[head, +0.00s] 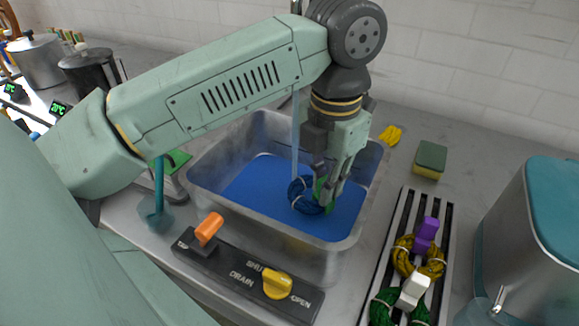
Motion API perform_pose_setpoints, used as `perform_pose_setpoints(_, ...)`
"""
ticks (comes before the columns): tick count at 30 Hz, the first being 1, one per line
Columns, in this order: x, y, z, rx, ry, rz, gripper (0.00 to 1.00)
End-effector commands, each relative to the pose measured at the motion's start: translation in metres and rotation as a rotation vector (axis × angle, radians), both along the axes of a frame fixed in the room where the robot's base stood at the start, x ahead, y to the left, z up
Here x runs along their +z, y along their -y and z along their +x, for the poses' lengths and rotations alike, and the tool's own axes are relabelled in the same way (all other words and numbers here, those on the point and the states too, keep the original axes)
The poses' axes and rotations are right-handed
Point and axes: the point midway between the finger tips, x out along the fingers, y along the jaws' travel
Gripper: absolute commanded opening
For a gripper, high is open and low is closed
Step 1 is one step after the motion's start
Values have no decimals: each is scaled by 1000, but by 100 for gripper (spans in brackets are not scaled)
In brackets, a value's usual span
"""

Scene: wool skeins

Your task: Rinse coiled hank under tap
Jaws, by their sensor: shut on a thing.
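A coiled dark blue hank (300,195) with a pale tie hangs from my gripper (325,190) inside the metal basin. My gripper points down and is shut on the green tag (320,194) at the hank's right side; the fingers partly hide it. A pale blue stream of water (295,135) falls just left of my gripper, in line with the hank's upper part. The tap's spout is hidden behind my arm. Blue liquid (250,190) covers the floor of the basin (200,190). I cannot tell whether the hank touches it.
A control panel (235,270) with an orange lever (208,229) and a yellow knob (278,284) fronts the basin. At right stand a slotted rack (392,240) with yellow and green hanks, a sponge (431,158) and a teal-lidded container (530,250). Pots stand at back left.

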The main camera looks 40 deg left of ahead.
Motion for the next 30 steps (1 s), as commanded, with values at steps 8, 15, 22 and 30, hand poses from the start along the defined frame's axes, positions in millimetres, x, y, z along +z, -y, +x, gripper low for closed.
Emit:
perform_pose_setpoints(8, 0, 0, 0, 0, 0, 0, 0)
perform_pose_setpoints(15, 6, 0, 0, 0, 1, 0, 0)
perform_pose_setpoints(22, 8, 0, 0, 0, 1, 0, 0)
perform_pose_setpoints(30, 3, 0, 0, 0, 1, 0, 0)
